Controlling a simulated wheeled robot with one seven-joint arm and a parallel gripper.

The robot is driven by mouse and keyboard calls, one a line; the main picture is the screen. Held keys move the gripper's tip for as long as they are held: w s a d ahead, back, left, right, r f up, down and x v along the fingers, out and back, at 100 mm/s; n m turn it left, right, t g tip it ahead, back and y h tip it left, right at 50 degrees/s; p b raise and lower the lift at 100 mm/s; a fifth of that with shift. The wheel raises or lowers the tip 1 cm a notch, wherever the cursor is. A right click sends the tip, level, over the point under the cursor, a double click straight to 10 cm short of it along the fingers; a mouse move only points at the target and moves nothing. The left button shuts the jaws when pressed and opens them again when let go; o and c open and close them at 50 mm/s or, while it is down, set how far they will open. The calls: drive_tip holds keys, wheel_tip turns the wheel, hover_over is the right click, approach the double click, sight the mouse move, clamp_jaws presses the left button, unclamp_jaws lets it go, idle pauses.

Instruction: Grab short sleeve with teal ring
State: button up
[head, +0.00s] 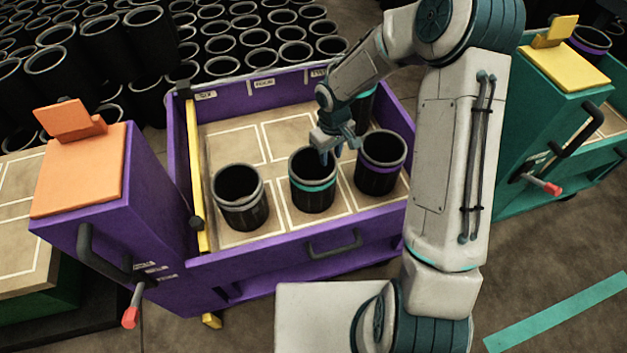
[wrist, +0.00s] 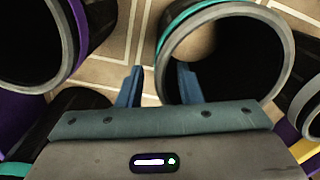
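The short black sleeve with a teal ring (head: 313,190) stands upright, front middle in the purple cart, open end up. My gripper (head: 337,153) is over its back right rim. In the wrist view my gripper (wrist: 159,85) is open, with the sleeve's rim wall between its fingers. One finger shows over the opening of the teal-ringed sleeve (wrist: 219,12) and the other outside it. I cannot tell how deep the fingers reach. Another sleeve with a teal ring (head: 363,106) stands behind, partly hidden by my arm.
A sleeve with a purple ring (head: 380,168) stands close on the right, a grey-ringed sleeve (head: 241,201) on the left. The purple cart (head: 290,243) has walls around its marked floor. Its back left cells are empty. A teal cart (head: 540,130) stands right; many sleeves (head: 240,40) stand behind.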

wheel_tip(320, 180, down, 3)
drive_tip(key=shift+r, duration=0.2)
clamp_jaws()
